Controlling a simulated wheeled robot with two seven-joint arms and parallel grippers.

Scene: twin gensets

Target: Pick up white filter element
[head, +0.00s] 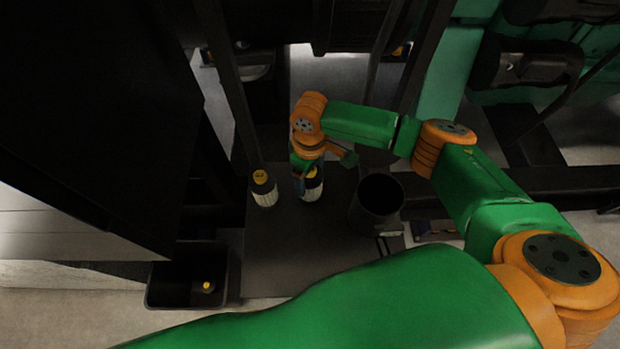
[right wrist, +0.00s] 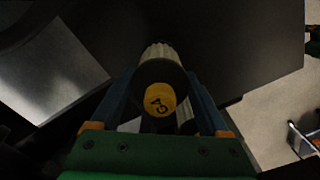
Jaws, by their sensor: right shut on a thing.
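A white filter element (head: 312,190) with a dark top and a yellow cap stands on the dark surface in the middle of the head view. My right gripper (head: 305,178) reaches down over it and is shut on its upper part. In the right wrist view the filter element (right wrist: 160,90) sits between my two blue fingers (right wrist: 162,108), with its lettered yellow cap facing the camera and pale pleats beyond. In the head view the fingers partly hide it. I cannot tell whether its base touches the surface. My left gripper is not in view.
A similar yellow-capped filter element (head: 264,190) stands just left of the held one. A dark round bucket (head: 377,200) stands close on the right. A black bin (head: 158,296) at lower left holds a small yellow-capped thing (head: 208,287). Dark frame posts (head: 232,85) rise behind.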

